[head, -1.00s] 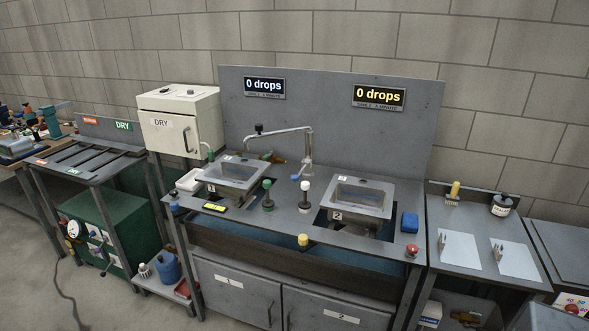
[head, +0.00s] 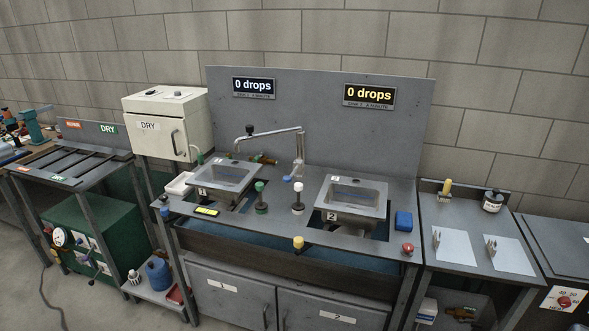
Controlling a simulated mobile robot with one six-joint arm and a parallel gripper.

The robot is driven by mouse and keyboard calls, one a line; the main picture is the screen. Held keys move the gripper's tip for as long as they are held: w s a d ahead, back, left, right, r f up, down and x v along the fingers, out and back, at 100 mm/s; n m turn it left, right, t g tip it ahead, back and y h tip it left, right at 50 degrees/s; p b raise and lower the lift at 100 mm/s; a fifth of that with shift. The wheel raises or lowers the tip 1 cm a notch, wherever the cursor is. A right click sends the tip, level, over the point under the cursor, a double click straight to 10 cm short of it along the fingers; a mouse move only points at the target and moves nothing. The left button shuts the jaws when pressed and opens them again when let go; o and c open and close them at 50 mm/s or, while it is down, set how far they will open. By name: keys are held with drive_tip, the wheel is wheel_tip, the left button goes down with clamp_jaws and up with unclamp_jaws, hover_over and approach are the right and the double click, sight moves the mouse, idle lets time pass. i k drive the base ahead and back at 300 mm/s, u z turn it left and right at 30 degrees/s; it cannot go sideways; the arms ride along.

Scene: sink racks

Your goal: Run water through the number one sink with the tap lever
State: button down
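Sink number one (head: 224,174) is the left basin in the grey counter, with a "1" label on its front. Sink number two (head: 352,196) is the right basin. The tap (head: 299,150) stands between and behind them, and its long spout reaches left over sink one, with a dark knob (head: 250,130) at that end. A blue lever (head: 288,178) sits low on the tap's post. I see no water flowing, and both displays above the sinks read 0 drops. My gripper is not in view.
A yellow knob (head: 298,243) is at the front edge. A blue block (head: 403,221) and a red button (head: 407,248) are at the right. A white DRY cabinet (head: 167,125) stands left.

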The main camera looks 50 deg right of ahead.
sight(286, 179)
drive_tip(key=i, duration=0.85)
